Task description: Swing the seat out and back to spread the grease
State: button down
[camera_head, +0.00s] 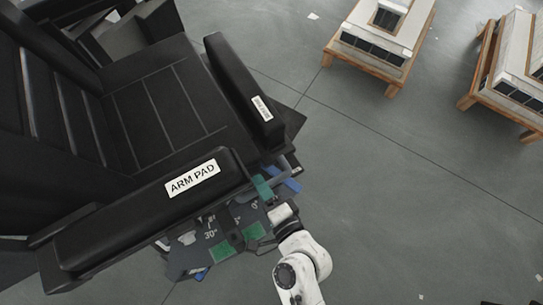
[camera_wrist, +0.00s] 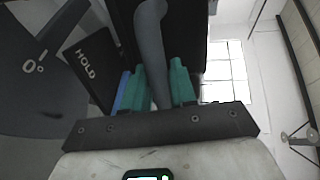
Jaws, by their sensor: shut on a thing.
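The seat (camera_head: 160,105) is black, with a ribbed cushion and two padded arms, in the upper left of the head view. The near arm pad (camera_head: 155,205) carries an "ARM PAD" label. My gripper (camera_wrist: 156,92) has teal fingers closed on a grey bar (camera_wrist: 151,45) in the wrist view. In the head view my gripper is by the front end of the near arm pad, partly hidden. A dark plate (camera_head: 193,262) under the seat has 0° and 30° marks and green patches. No grease can be made out.
A "HOLD" sign (camera_wrist: 88,65) stands left of the fingers in the wrist view. Two wooden stands, one at the top (camera_head: 375,52) and one at the right (camera_head: 497,88), carry pale blocks. The grey floor (camera_head: 400,200) between them and the seat is mostly clear.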

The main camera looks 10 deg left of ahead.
jog(key=s+a+m+t+h+p, duration=0.2)
jog(key=s+a+m+h+p, duration=0.1)
jog(key=s, duration=0.4)
jog(key=shift+s+a+p, duration=0.15)
jog(key=shift+a+p, duration=0.45)
jog(key=shift+a, duration=0.2)
jog(key=shift+f, duration=0.1)
jog(key=c, duration=1.1)
grip_release()
jog(key=shift+o, duration=0.2)
jog(key=b+v, duration=0.2)
jog(key=v, duration=0.8)
jog(key=shift+s, duration=0.4)
